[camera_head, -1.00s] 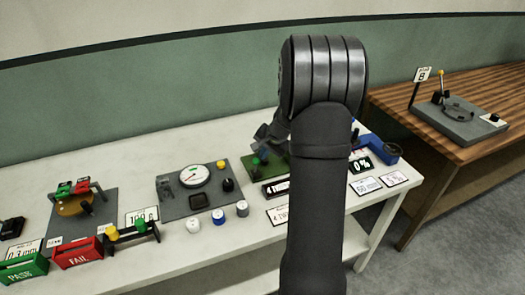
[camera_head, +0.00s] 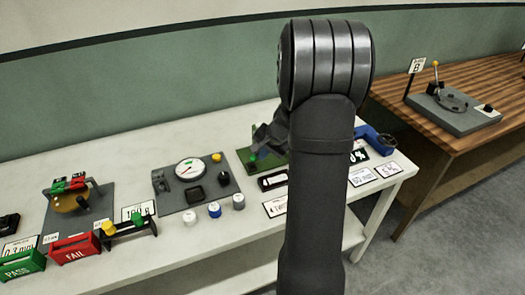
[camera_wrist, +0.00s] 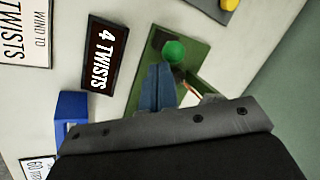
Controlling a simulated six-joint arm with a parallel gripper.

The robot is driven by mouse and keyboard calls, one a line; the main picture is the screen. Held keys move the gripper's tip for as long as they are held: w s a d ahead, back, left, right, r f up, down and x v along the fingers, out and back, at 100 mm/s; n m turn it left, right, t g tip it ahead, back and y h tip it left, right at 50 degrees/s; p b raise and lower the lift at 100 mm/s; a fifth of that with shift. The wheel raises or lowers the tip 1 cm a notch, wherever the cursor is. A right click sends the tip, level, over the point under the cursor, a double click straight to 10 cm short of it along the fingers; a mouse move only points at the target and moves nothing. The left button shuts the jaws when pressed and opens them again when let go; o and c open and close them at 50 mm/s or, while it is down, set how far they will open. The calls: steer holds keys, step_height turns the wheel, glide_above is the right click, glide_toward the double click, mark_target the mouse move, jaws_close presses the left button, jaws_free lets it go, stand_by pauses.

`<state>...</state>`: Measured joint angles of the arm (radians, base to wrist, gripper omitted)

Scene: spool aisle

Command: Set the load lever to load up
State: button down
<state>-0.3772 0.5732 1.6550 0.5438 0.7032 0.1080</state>
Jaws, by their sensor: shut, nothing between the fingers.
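No label that I can read names the load lever. A green knob (camera_head: 252,157) stands on a green board (camera_head: 243,154) on the white table; the knob also shows in the wrist view (camera_wrist: 174,52). My gripper (camera_head: 262,143) is over this board, just beside the knob. In the wrist view its fingers (camera_wrist: 158,82) are shut and empty, their tips close below the knob; I cannot tell whether they touch it. A grey gauge plate (camera_head: 205,205) to the left carries a black knob (camera_head: 223,179) and a yellow knob (camera_head: 216,157). My arm hides part of the green board.
A "4 TWISTS" display (camera_wrist: 102,53) lies beside the green board. A blue part (camera_head: 372,138) stands right of my arm. Green (camera_head: 22,265) and red (camera_head: 78,250) bins are at the front left. A wooden table (camera_head: 438,65) at right holds a yellow-knobbed lever (camera_head: 435,64).

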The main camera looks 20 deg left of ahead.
steer(key=s+d+f+v, duration=0.1)
steer(key=v, duration=0.8)
steer(key=shift+s+d+r, duration=0.3)
steer(key=shift+d+r, duration=0.05)
steer(key=shift+d, duration=0.05)
steer(key=shift+a+f, duration=0.1)
